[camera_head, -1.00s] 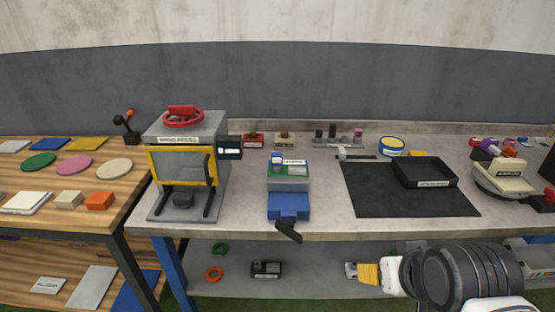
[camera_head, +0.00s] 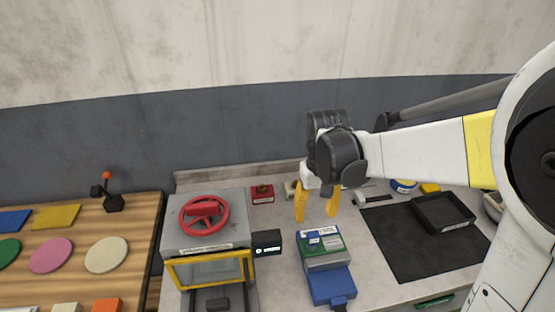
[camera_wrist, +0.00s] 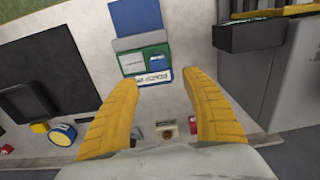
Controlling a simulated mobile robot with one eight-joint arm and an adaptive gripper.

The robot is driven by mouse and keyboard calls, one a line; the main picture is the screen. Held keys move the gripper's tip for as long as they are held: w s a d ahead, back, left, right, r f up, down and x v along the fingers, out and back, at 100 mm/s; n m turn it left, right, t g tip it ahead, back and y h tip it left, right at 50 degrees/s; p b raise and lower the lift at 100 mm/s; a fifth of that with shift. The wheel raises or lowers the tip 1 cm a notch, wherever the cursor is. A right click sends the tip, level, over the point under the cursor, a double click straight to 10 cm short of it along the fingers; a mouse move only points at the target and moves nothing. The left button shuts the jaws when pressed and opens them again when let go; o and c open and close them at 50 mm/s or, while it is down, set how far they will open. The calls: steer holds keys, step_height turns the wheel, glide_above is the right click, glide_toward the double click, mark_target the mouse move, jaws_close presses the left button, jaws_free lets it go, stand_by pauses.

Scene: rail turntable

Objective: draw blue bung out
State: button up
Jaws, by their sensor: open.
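The blue bung (camera_head: 313,239) is a small blue piece on top of the green-and-grey block (camera_head: 325,258), which is held in the blue vise (camera_head: 331,288) on the bench. My gripper (camera_head: 317,212) is open and empty, its two yellow fingers pointing down. It hangs above and slightly behind the block, apart from it. In the wrist view the fingers (camera_wrist: 160,78) spread wide, and the green block (camera_wrist: 132,63) lies beyond them with a white label strip.
A grey machine with a red handwheel (camera_head: 204,215) and yellow-framed window stands close left of the vise. A black mat (camera_head: 395,240) with a black tray (camera_head: 443,213) lies to the right. Small red and beige blocks sit behind. A wooden table (camera_head: 130,221) is at far left.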

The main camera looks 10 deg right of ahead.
mark_target(314, 234)
steer(key=f+b, duration=0.1)
steer(key=f, duration=0.4)
steer(key=f+b, duration=0.2)
steer(key=f, duration=0.3)
steer(key=shift+s+d+f, duration=0.15)
steer(key=shift+s+f, duration=0.05)
steer(key=shift+f, duration=0.2)
jaws_close()
